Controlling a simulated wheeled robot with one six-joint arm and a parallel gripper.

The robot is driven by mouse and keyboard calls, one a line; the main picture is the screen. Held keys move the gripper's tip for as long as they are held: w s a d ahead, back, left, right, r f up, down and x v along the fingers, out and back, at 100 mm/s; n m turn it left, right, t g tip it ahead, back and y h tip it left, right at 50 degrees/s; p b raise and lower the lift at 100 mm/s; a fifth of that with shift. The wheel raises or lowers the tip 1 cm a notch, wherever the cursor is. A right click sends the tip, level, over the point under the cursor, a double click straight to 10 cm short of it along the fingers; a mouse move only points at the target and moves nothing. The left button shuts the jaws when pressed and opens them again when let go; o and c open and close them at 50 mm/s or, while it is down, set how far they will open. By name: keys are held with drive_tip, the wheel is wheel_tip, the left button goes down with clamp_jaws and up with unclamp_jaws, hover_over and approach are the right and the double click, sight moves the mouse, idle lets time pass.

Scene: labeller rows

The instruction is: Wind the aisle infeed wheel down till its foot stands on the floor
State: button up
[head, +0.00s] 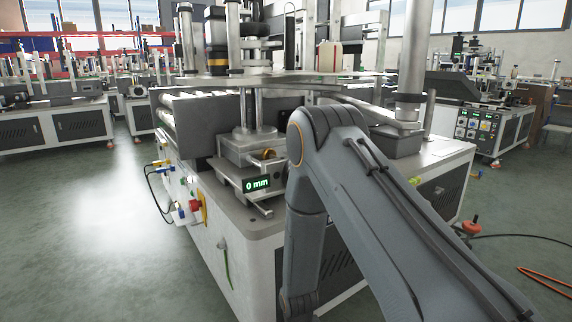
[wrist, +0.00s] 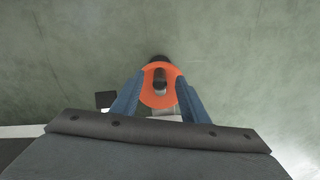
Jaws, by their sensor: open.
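The orange wheel (wrist: 148,96) shows from above in the wrist view, a round disc with a dark and grey post at its middle. My gripper (wrist: 161,78) is open, with one blue finger on each side of the wheel. The fingers are close to the rim; I cannot tell whether they touch it. A dark rounded part (wrist: 159,58) shows just beyond the wheel. The foot under it is hidden, so its gap to the floor cannot be seen. In the head view my arm hides this wheel and my gripper is out of sight.
The labelling machine (head: 240,220) stands in front of me, with a display (head: 256,184) reading 0 mm. Another orange-red wheel (head: 471,228) shows at its right side. Open floor (head: 90,230) lies to the left.

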drive_tip(key=shift+r+p, duration=2.15)
drive_tip(key=shift+r, duration=0.55)
drive_tip(key=o, duration=0.6)
